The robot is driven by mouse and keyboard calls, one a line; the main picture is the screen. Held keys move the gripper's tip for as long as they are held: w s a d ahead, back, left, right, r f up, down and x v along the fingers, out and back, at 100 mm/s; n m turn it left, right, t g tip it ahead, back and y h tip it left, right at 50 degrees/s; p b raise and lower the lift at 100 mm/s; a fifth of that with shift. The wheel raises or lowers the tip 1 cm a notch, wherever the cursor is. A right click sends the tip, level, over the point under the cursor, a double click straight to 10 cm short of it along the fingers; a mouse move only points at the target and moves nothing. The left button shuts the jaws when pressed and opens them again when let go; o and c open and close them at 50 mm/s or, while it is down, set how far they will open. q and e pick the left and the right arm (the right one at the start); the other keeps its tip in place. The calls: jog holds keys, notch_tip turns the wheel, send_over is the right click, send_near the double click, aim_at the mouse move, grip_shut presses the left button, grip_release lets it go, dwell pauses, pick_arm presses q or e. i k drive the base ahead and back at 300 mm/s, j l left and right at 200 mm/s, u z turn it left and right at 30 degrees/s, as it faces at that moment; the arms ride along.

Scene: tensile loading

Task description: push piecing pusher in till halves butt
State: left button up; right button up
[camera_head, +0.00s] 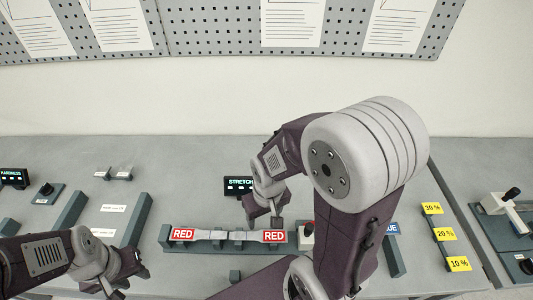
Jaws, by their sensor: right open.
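Two grey specimen halves lie end to end in a dark rail fixture; the left half carries a red label (183,234) and the right half another red label (274,237). Their inner ends are near the middle, but I cannot tell whether they touch. My right gripper (265,218) is open, just above and behind the right half's labelled end.
A "STRETCH" display (239,186) stands behind the rail. Yellow percentage labels (445,234) line the right side. A lever device (500,202) stands at far right. A "HARDNESS" display (13,178) is at far left. The bench back is mostly clear.

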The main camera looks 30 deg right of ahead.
aim_at(305, 234)
jog(key=z, duration=1.85)
